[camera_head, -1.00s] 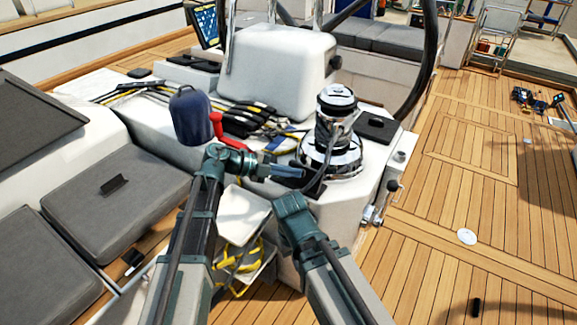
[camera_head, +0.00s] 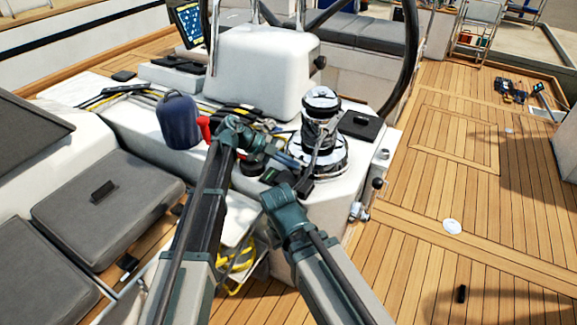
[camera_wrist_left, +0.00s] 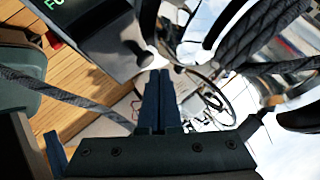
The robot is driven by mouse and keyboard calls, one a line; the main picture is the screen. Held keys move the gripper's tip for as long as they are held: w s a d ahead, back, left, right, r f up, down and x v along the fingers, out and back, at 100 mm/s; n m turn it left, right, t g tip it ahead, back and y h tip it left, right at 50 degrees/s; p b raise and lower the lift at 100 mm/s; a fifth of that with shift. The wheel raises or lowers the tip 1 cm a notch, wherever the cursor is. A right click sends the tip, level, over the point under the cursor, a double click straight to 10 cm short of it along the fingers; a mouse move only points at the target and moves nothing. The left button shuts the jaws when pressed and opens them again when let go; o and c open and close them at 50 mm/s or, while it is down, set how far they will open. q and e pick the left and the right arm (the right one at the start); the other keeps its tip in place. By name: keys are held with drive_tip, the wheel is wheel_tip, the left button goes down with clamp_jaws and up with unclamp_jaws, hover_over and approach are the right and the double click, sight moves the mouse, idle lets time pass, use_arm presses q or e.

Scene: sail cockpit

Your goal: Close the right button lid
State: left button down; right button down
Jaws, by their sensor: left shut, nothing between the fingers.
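My left gripper (camera_head: 288,161) is shut and empty, with its fingers at the near left side of the chrome winch (camera_head: 318,135). In the left wrist view its blue fingers (camera_wrist_left: 160,100) are together and point toward shiny metal. A small dark round piece (camera_head: 252,168) sits just below the left wrist; it may be a button or its lid, but I cannot tell. I cannot make out the right button lid or its angle; the arms hide part of that area. My right gripper (camera_head: 303,186) is in front of the winch base, and its fingers are not clear.
Ropes (camera_head: 240,112) and a white pedestal (camera_head: 262,70) are behind. The wooden deck (camera_head: 420,200) there is mostly clear.

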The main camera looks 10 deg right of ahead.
use_arm(q)
drive_tip(key=shift+w+d+f+b, duration=0.3)
drive_tip(key=shift+w+f, duration=0.1)
drive_tip(key=shift+w, duration=0.05)
idle(0.6)
drive_tip(key=shift+d+r+p, duration=0.1)
drive_tip(key=shift+r+p, duration=0.6)
drive_tip(key=shift+r, duration=0.05)
wheel_tip(320, 180, up, 3)
drive_tip(key=p, duration=0.3)
drive_tip(key=shift+d+r, duration=0.1)
drive_tip(key=w+a+r+p, duration=0.4)
drive_tip(key=a+r+p, duration=0.1)
drive_tip(key=r+p, duration=0.1)
drive_tip(key=shift+a+r+p, duration=0.2)
drive_tip(key=shift+r+p, duration=0.15)
drive_tip(key=shift+p, duration=0.15)
